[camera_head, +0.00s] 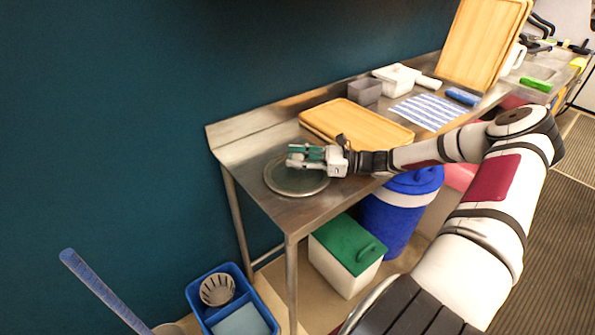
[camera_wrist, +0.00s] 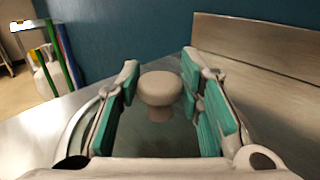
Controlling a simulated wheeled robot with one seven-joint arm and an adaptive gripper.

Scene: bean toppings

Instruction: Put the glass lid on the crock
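The round glass lid (camera_head: 277,184) lies flat near the left end of the steel table. Its pale knob (camera_wrist: 161,90) stands up in the wrist view, between the two green-padded fingers of my gripper (camera_wrist: 162,92). Gaps show on both sides of the knob, so the fingers look open around it and not touching it. In the head view my gripper (camera_head: 301,155) is low over the lid and hides part of it. I see no crock that I can make out in either view.
A wooden board (camera_head: 358,123) lies just behind my gripper. A grey container (camera_head: 366,92), a white container (camera_head: 397,80) and a striped cloth (camera_head: 427,111) sit further right. The steel table (camera_head: 262,157) has a raised back edge. Bins (camera_head: 345,240) stand below it.

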